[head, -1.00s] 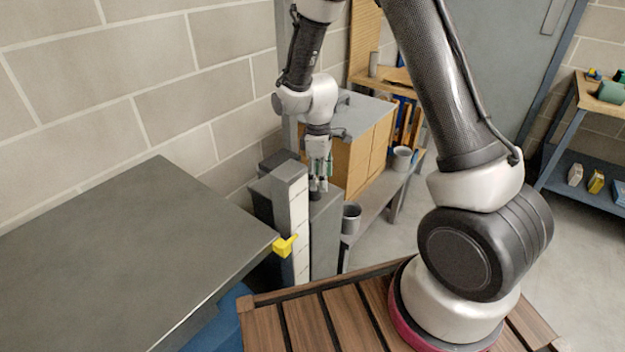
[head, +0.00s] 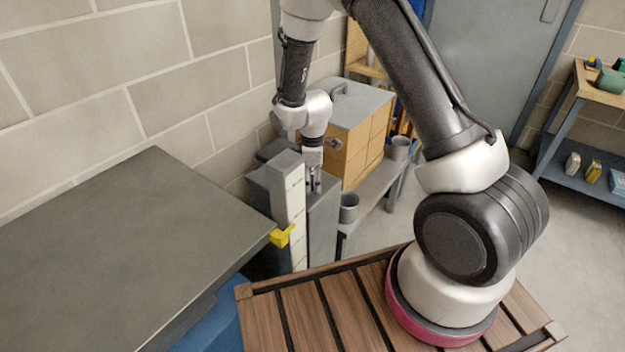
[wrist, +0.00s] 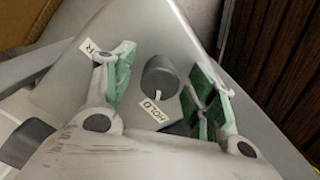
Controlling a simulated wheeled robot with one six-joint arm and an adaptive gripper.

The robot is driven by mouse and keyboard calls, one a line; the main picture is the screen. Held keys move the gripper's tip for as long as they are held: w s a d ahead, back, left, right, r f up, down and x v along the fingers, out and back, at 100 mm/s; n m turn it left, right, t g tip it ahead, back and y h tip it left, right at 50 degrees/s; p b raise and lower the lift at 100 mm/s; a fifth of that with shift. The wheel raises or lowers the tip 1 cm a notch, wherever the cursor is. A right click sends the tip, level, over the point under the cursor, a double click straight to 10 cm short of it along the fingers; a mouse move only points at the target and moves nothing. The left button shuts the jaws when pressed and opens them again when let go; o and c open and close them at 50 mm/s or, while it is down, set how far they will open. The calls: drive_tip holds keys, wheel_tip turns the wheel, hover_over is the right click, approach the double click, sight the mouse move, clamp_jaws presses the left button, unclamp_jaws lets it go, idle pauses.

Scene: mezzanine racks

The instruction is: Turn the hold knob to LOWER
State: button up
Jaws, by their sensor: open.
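The hold knob (wrist: 159,77) is a dark round knob on a grey panel (wrist: 190,30) in the wrist view. A small pale mark on it points towards the HOLD label (wrist: 160,114). Another white label (wrist: 90,48), partly hidden by a finger, shows only the letter R. My gripper (wrist: 158,82) is open, with its green-padded fingers on either side of the knob and visible gaps between. In the head view my gripper (head: 314,184) hangs at the top of the grey post (head: 324,220); the knob itself is hidden there.
A grey platform (head: 130,235) fills the left, with a yellow pointer (head: 281,236) by a white scale strip (head: 297,215). The block wall is close behind.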

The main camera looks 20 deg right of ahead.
drive_tip(key=c, duration=1.1)
drive_tip(key=shift+o, duration=0.2)
